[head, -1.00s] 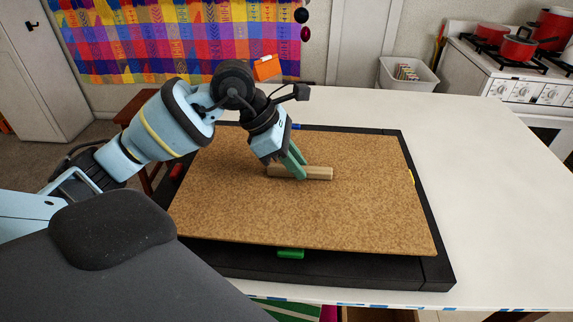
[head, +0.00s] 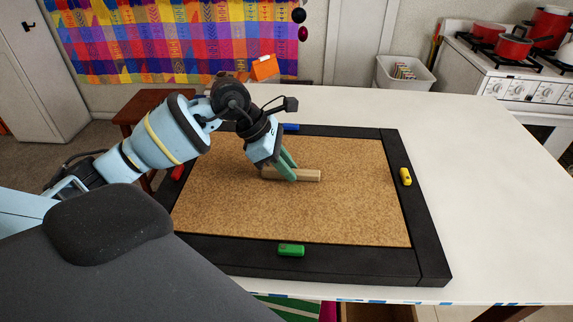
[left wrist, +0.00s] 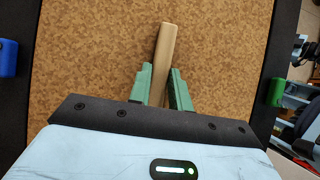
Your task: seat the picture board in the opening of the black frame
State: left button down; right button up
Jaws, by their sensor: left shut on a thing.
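The picture board (head: 340,215) shows its brown cork-like face, with a wooden bar handle (head: 307,176) in its middle. It lies within the opening of the black frame (head: 330,262) on the white table. Its front and right edges run along the frame's inner edges; part of the left side is hidden by my arm. My left gripper (head: 287,172) is shut on the bar handle. In the left wrist view its green fingers (left wrist: 161,82) stand on either side of the handle (left wrist: 163,50). My right gripper is not in view.
Coloured blocks sit on the frame: green (head: 291,250) in front, yellow (head: 405,177) right, red (head: 178,172) left, blue (head: 290,127) at the back. The white table (head: 480,200) is clear to the right. A stove with red pots (head: 514,45) stands behind.

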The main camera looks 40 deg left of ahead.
pick_arm(q)
jog(key=c, duration=1.3)
grip_release()
jog(key=v, duration=1.2)
jog(key=shift+b, duration=0.3)
jog(key=shift+s, duration=0.1)
